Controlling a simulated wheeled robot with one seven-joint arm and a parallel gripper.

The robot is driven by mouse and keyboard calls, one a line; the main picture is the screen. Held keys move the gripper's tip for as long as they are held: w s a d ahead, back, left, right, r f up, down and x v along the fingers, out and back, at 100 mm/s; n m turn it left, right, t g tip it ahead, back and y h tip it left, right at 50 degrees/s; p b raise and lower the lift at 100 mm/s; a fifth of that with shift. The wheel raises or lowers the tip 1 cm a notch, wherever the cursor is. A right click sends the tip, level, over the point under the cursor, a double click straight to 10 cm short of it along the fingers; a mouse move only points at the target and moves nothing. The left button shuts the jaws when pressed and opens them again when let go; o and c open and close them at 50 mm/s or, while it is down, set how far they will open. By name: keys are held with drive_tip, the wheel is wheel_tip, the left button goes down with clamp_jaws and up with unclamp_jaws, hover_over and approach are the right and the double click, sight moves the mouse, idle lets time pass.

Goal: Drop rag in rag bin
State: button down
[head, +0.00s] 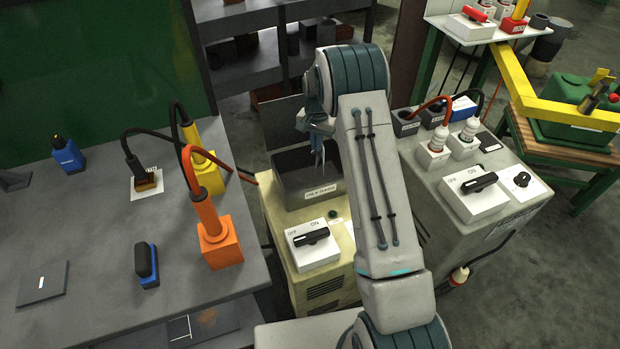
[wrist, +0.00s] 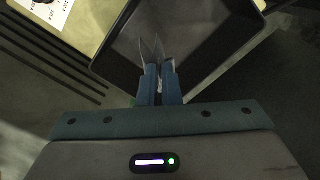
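My gripper (wrist: 161,72) points down into the dark open rag bin, whose inner wall shows in the wrist view (wrist: 205,62). In the head view, the bin (head: 321,193) carries a white label on its front that reads as oily rags. The fingers are close together. Thin grey-blue pointed folds that look like the rag (wrist: 150,50) stick out past the fingertips, a little left of the middle. They hang over the bin's opening. In the head view my arm partly hides the bin, and the rag is small and hard to make out there.
The bin stands on a yellowish cabinet with an OFF/ON switch (head: 312,236) in front. A grey table (head: 90,260) with orange and yellow cable blocks is at left. A grey cabinet (head: 520,200) with plugs and a switch is at right. Dark shelves (head: 255,75) stand behind.

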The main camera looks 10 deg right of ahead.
wheel_tip(320, 180, down, 8)
drive_tip(key=b, duration=0.3)
drive_tip(key=shift+f, duration=0.25)
drive_tip(key=shift+c, duration=1.4)
unclamp_jaws()
wheel_tip(320, 180, up, 6)
drive_tip(key=p, duration=0.2)
drive_tip(key=shift+f+p, duration=0.25)
drive_tip(key=shift+p, duration=0.05)
